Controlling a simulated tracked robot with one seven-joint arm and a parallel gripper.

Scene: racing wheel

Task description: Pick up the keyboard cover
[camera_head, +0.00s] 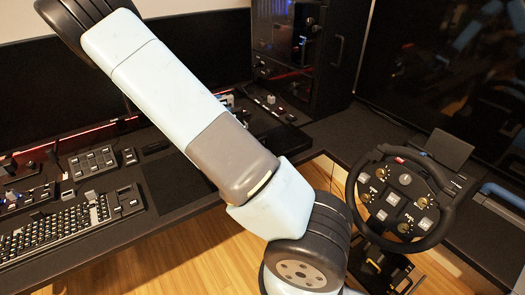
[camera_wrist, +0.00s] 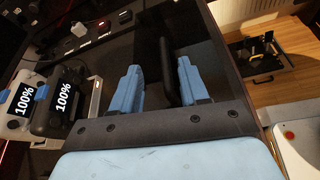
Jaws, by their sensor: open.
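My gripper (camera_wrist: 158,75) is open in the wrist view, with one blue finger on each side. A thin dark upright piece (camera_wrist: 168,70) stands between the fingers. It may be the keyboard cover, but I cannot tell for sure, nor whether a finger touches it. In the head view, the keyboard (camera_head: 60,232) with grey keys lies on the dark desk at the lower left. My arm crosses the head view and my gripper does not show there.
A steering wheel (camera_head: 405,197) stands at the right in the head view. A dark computer case (camera_head: 300,55) stands at the back. A small control box (camera_head: 93,162) sits behind the keyboard. Two devices marked 100% (camera_wrist: 62,98) lie left of my gripper in the wrist view.

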